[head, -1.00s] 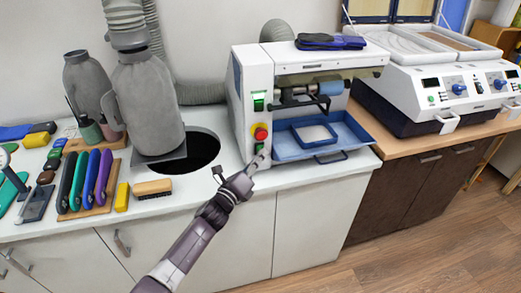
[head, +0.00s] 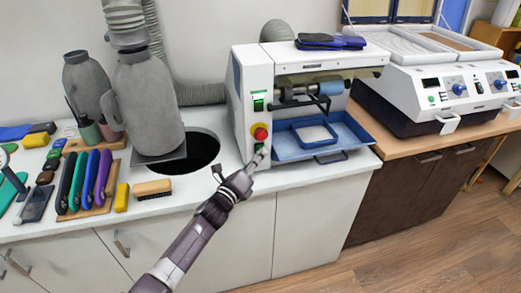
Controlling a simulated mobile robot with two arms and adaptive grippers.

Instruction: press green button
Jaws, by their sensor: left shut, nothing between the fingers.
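The white machine (head: 252,75) stands on the white counter with a control strip on its front left. The strip carries a green switch (head: 258,102) at the top and a red knob on a yellow base (head: 260,132) below it. A small green button (head: 259,147) shows under the red knob, partly hidden by my fingertips. My left gripper (head: 262,157) is shut and empty, its tips at the lower part of the strip by this button. I cannot tell whether they touch it. My right gripper is not in view.
A blue tray (head: 350,133) juts from the machine just right of my gripper. A round dark hole (head: 205,150) and a brush (head: 152,188) lie to the left on the counter. Another machine (head: 440,85) stands at the right.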

